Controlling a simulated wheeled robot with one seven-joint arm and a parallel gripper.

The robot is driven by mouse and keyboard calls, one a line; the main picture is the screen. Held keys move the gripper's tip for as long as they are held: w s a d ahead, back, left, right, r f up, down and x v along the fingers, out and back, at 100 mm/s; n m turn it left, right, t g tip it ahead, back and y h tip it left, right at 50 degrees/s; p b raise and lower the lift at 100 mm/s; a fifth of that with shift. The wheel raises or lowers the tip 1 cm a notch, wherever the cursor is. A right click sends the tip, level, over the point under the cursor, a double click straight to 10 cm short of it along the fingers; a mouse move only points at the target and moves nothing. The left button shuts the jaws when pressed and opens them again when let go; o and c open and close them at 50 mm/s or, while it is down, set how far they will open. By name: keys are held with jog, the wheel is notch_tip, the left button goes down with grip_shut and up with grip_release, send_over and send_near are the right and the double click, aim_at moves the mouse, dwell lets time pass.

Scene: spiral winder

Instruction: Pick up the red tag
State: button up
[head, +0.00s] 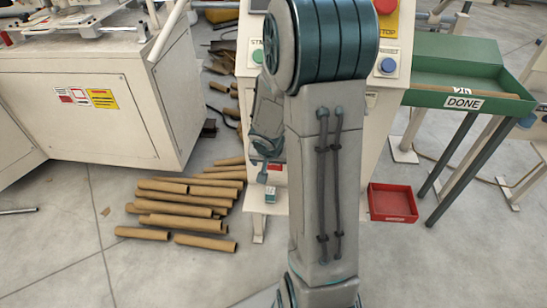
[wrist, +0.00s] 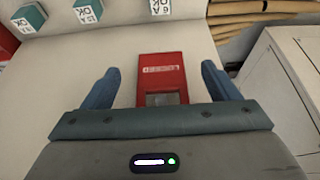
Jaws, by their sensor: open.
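The red tag (wrist: 162,72) lies on a pale, flat surface (wrist: 115,50) in the wrist view. It is a flat red piece with a small white printed line and a greyish window near its lower end. My gripper (wrist: 160,76) is open, with one blue finger on each side of the tag and a clear gap on both sides. The fingers do not touch it. The height of the fingertips above the surface is hard to tell.
Several teal blocks with white labels, one at the left (wrist: 28,18), stand beyond the tag. Cardboard tubes (head: 190,210) lie on the floor beside the machine. A red tray (head: 393,203) sits right of my arm, below a green DONE tray (head: 425,97). A cream cabinet (head: 85,125) stands left.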

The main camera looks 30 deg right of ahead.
jog(key=w+d, duration=0.2)
jog(key=shift+w+f, duration=0.35)
jog(key=shift+f, duration=0.05)
jog(key=shift+w+f, duration=0.15)
jog(key=shift+f, duration=0.05)
jog(key=c, duration=1.1)
jog(key=shift+r, duration=0.1)
